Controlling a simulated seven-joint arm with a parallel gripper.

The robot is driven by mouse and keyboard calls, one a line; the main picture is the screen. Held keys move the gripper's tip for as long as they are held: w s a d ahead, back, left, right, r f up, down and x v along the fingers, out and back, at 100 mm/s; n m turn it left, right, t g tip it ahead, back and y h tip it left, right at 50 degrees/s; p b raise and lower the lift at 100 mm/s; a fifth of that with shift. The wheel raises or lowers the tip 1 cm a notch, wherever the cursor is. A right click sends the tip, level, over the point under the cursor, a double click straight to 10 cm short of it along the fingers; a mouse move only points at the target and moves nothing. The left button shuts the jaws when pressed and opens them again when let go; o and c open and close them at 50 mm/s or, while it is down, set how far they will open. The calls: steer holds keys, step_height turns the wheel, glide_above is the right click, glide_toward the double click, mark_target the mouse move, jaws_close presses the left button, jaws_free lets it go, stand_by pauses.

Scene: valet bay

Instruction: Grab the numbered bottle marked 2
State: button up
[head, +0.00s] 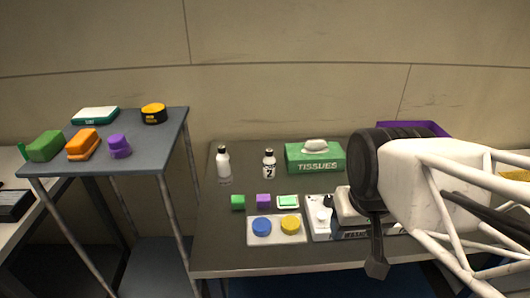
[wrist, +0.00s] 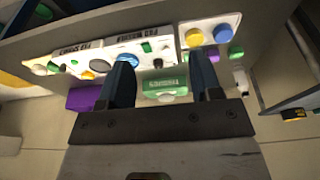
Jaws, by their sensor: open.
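The numbered bottle marked 2 (head: 269,164) stands upright on the dark table, left of the green tissue box, in the head view. It is white with a dark cap and a black-and-white label. A second white bottle (head: 223,163) with a dark cap stands to its left; its marking is too small to read. My gripper (head: 376,262) hangs at the right over the table's front, apart from both bottles. In the wrist view my gripper (wrist: 162,82) is open and empty. A white bottle (wrist: 242,82) shows right of the right finger; the marked bottle is not clearly seen there.
The tissue box (head: 315,158) stands right of the bottles. A white device (head: 320,220) is near my gripper. A higher side table (head: 150,148) stands left.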

steer(key=n+t+y, duration=0.1)
steer(key=t+y, duration=0.1)
steer(key=t, duration=0.9)
glide_toward(271, 153)
steer(key=x, duration=0.5)
steer(key=shift+w+a, duration=0.15)
steer(key=shift+w, duration=0.05)
steer(key=shift+x, duration=1.25)
steer(key=shift+w, duration=0.15)
steer(key=shift+x, duration=2.45)
